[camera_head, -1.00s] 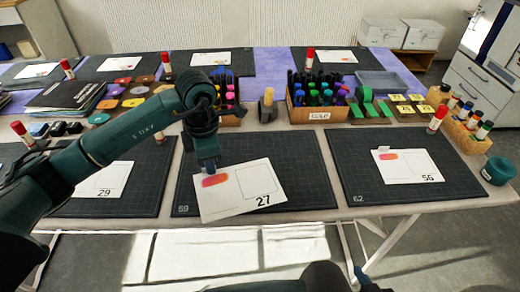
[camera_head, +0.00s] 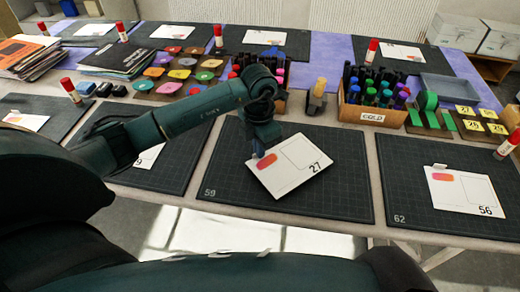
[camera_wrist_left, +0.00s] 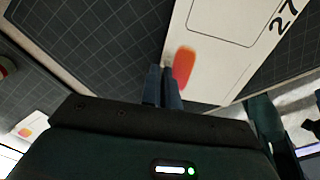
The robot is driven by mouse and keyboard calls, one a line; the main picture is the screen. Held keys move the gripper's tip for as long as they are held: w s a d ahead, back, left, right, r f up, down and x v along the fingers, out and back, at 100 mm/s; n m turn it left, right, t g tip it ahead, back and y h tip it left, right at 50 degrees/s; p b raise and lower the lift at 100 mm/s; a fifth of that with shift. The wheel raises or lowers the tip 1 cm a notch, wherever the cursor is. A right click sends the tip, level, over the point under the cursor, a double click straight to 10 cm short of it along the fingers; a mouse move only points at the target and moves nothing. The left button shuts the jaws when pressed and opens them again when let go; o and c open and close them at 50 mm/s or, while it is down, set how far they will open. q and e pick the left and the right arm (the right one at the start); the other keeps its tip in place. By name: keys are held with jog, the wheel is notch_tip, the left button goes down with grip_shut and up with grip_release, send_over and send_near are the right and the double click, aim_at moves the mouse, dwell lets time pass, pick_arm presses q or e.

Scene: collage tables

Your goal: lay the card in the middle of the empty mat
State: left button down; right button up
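The white card numbered 27 (camera_head: 295,168), with an orange-pink patch, is over the dark mat marked 59 (camera_head: 232,192) in the head view. It is turned at an angle to the mat. My left gripper (camera_head: 262,154) is at its back left edge. In the left wrist view the two fingers of the gripper (camera_wrist_left: 163,74) are close together at the edge of the card (camera_wrist_left: 212,55), beside the patch, and pinch it. I cannot tell whether the card touches the mat. No other card shows on this mat. My right gripper is not in view.
The mat marked 62 (camera_head: 405,200) holds card 56 (camera_head: 465,192). The left neighbour mat has a card partly behind my arm.

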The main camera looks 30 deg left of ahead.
pick_arm(q)
jog(key=shift+f, duration=0.75)
jog(key=shift+f, duration=0.1)
jog(key=c, duration=1.7)
grip_release()
notch_tip(320, 180, up, 12)
jog(key=shift+r, duration=0.2)
